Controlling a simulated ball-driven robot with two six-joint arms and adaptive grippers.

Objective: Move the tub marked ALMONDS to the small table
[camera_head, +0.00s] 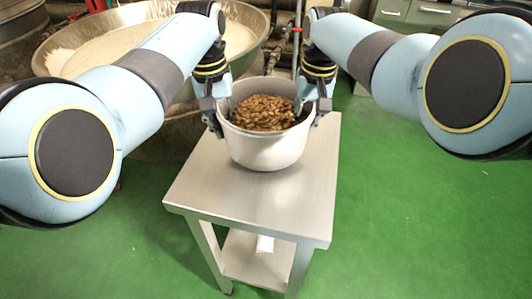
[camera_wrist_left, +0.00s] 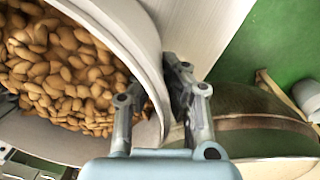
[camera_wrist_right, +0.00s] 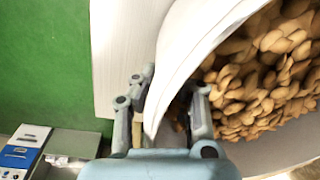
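A white tub (camera_head: 265,150) full of almonds (camera_head: 264,113) is upright over the top of the small steel table (camera_head: 205,190), near its back half. It appears to rest there, but a tiny gap cannot be ruled out. No ALMONDS marking shows. My left gripper (camera_head: 224,118) straddles the tub's left wall, one finger inside and one outside; the tub's rim (camera_wrist_left: 152,55) passes between its fingers in the left wrist view. My right gripper (camera_head: 316,108) straddles the right wall likewise, with the rim (camera_wrist_right: 190,55) between its fingers in the right wrist view. Both look closed on the wall.
A large kettle (camera_head: 250,20) with pale contents stands behind the table, at the back left. A lower shelf (camera_head: 245,262) under the tabletop holds a small white item (camera_head: 265,244). Green floor (camera_head: 420,220) is clear to the right. Grey cabinets (camera_head: 430,14) stand at the back right.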

